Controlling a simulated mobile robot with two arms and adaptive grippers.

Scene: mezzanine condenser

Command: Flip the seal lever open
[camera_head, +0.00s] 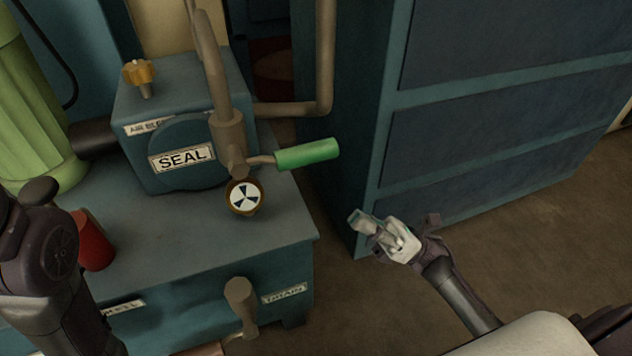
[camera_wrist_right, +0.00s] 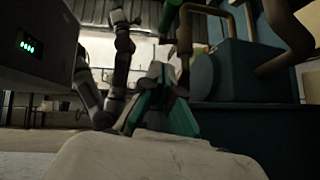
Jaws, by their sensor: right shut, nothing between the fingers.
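The seal lever has a green handle (camera_head: 307,154) that points to the right from a brown pipe valve.
A teal cabinet (camera_head: 500,110) with drawers stands to the right. A green cylinder (camera_head: 35,110) and a red cup-like part (camera_head: 92,240) are at the left. A second brown handle (camera_head: 240,300) is on the lower front. The floor (camera_head: 540,230) right of the machine is open.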

